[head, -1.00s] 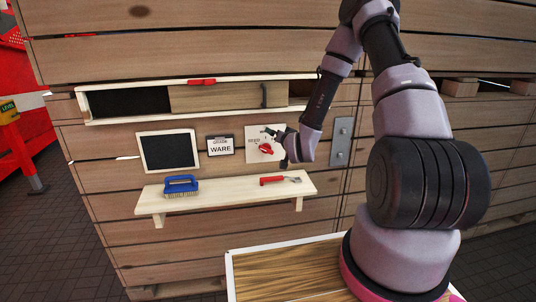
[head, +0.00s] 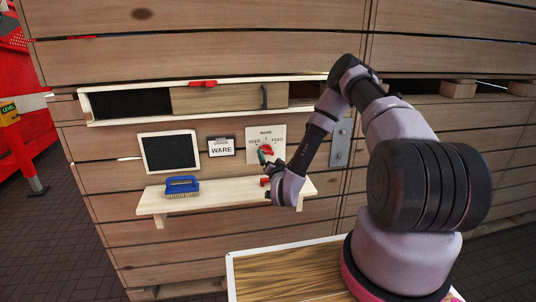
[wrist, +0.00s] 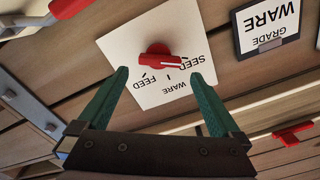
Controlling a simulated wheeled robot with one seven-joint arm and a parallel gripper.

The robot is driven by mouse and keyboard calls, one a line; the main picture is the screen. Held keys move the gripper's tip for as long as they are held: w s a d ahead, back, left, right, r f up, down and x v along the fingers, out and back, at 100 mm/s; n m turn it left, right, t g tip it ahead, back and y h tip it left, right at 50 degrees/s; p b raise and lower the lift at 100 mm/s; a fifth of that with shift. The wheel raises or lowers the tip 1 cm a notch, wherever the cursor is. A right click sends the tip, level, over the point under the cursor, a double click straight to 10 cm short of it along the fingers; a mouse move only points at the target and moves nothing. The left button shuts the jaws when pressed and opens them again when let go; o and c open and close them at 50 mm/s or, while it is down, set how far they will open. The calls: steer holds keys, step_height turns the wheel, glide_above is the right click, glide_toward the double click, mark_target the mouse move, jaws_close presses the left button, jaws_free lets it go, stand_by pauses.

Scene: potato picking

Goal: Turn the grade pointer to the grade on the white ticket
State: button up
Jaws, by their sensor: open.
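The white dial plate (head: 279,133) is on the plank wall and has WARE at its top, SEED at left and FEED at right. Its red pointer knob (head: 267,149) sits at the middle. In the wrist view, which is turned nearly upside down, the white line on the knob (wrist: 155,55) points to SEED. The white ticket (head: 221,147) in a dark frame reads WARE; in the wrist view, the ticket (wrist: 268,22) also shows the word GRADE. My gripper (wrist: 159,76) is open, its green fingers spread either side of the knob in that view, with nothing between them. Contact with the plate cannot be told.
A narrow shelf (head: 225,194) runs below the dial, with a blue brush (head: 182,186) on it. A red-handled tool on it is mostly hidden by my gripper. A small blackboard (head: 169,152) hangs left of the ticket. A sliding-door compartment (head: 215,97) is above.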

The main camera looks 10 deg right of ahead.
mark_target(268, 152)
steer(key=w, duration=0.5)
steer(key=c, duration=1.2)
steer(key=shift+o, duration=0.2)
steer(key=m, duration=0.5)
steer(key=shift+d+m, duration=0.2)
steer(key=shift+m, duration=0.1)
steer(key=m, duration=0.6)
steer(key=shift+f, duration=0.1)
